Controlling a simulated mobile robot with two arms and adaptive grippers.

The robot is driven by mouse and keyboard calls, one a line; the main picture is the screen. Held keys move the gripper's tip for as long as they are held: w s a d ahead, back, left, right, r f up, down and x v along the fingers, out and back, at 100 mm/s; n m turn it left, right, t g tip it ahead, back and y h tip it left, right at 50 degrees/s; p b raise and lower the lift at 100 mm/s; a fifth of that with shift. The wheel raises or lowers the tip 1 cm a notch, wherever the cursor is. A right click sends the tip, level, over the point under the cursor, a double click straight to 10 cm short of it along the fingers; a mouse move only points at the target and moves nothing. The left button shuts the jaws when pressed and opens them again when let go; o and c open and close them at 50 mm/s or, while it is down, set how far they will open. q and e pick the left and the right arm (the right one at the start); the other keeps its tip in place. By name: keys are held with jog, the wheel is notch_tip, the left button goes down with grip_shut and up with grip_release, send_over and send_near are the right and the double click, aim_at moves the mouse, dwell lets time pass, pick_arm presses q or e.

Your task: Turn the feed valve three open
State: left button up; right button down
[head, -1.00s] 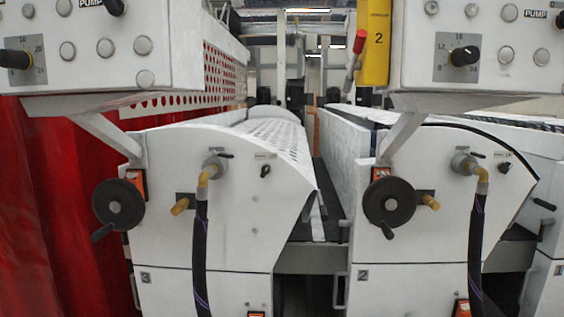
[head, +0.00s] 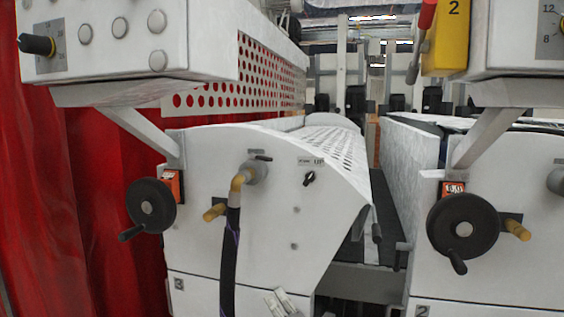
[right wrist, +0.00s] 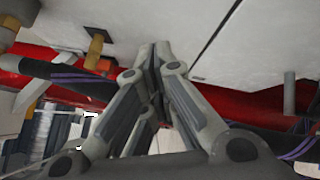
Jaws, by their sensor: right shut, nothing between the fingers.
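Machine unit 3, the white housing (head: 190,262) marked 3, stands left of centre in the head view. On its upper front is the feed valve (head: 258,172), a grey body with a small dark lever on top that looks roughly level. A yellow elbow and a black hose (head: 231,245) hang from it. My right gripper (head: 280,300) shows at the bottom edge, below and right of the valve and apart from it. In the right wrist view its fingers (right wrist: 156,55) are closed together and empty. My left gripper is not in view.
A black handwheel (head: 151,205) and a yellow stub (head: 214,212) sit left of the hose. A small black knob (head: 309,178) is right of the valve. A control box (head: 125,50) overhangs above left. Unit 2's handwheel (head: 463,229) is at right, beyond a gap.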

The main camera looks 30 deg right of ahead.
aim_at(264, 158)
notch_tip(264, 158, up, 25)
jog(key=w+n+y, duration=0.2)
jog(key=n+y, duration=1)
jog(key=n, duration=1.5)
jog(key=s+d+r+n+g+h, duration=0.25)
jog(key=d+r+n+h, duration=0.25)
jog(key=d+r+n, duration=0.45)
jog(key=shift+t+y, duration=0.25)
jog(key=shift+y, duration=0.05)
jog(key=p+x, duration=0.1)
jog(key=x, duration=0.1)
jog(key=p+x, duration=0.2)
jog(key=x, duration=0.1)
jog(key=p+x, duration=0.1)
jog(key=x, duration=0.1)
jog(key=shift+w+a+f, duration=0.1)
jog(key=shift+a+f, duration=0.1)
jog(key=shift+f, duration=0.1)
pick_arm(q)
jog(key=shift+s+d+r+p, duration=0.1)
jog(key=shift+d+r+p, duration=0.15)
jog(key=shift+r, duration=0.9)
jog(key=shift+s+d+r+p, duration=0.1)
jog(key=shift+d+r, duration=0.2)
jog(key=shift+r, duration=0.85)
pick_arm(e)
jog(key=shift+w+a+f, duration=0.2)
jog(key=shift+w, duration=0.5)
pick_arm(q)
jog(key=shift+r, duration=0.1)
